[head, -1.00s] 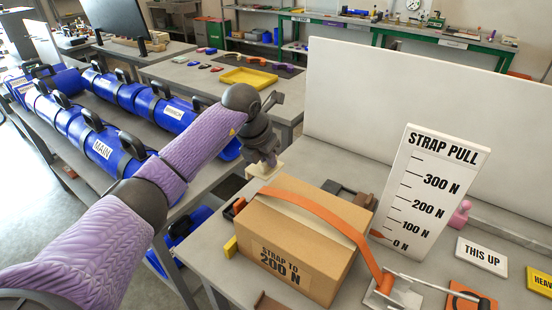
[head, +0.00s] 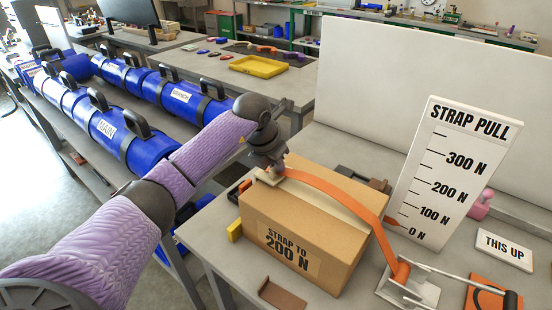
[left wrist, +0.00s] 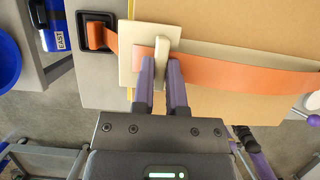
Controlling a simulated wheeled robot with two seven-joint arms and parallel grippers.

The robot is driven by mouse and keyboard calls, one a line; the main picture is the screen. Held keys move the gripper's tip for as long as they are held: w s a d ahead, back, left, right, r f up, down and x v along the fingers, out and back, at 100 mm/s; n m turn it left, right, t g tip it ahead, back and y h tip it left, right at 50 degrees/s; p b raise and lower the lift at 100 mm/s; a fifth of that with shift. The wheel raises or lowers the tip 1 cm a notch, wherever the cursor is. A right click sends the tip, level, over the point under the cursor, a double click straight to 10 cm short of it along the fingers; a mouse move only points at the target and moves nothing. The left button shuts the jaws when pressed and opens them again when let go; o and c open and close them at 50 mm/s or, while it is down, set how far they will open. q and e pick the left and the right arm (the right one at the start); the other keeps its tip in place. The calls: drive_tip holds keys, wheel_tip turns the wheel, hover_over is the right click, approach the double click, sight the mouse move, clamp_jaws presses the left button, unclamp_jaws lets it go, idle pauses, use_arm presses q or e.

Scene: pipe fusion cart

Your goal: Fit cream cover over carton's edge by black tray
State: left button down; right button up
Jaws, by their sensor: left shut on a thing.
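My left gripper (head: 277,168) is shut on the upright fin of the cream cover (head: 267,178), at the top left edge of the carton (head: 318,232). In the left wrist view, the fingertips (left wrist: 161,72) pinch the fin of the square cream cover (left wrist: 128,67), which overlaps the carton's edge. Whether it is fully seated is unclear. An orange strap (head: 335,187) crosses the carton top and meets the cover; their exact layering is unclear. A black frame (left wrist: 84,32) with strap through it lies just beyond that edge. My right gripper is not seen.
The strap runs down the right side to a metal tensioner (head: 408,287). A white STRAP PULL board (head: 455,165) stands behind it. A dark item with a brown block (head: 378,184) lies behind the carton. A yellow block (head: 235,230) and brown corner piece (head: 283,293) lie near it.

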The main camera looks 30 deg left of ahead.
use_arm(q)
drive_tip(key=shift+f, duration=0.15)
drive_tip(key=c, duration=0.6)
unclamp_jaws()
drive_tip(key=shift+r+p, duration=2.2)
drive_tip(key=shift+r, duration=0.35)
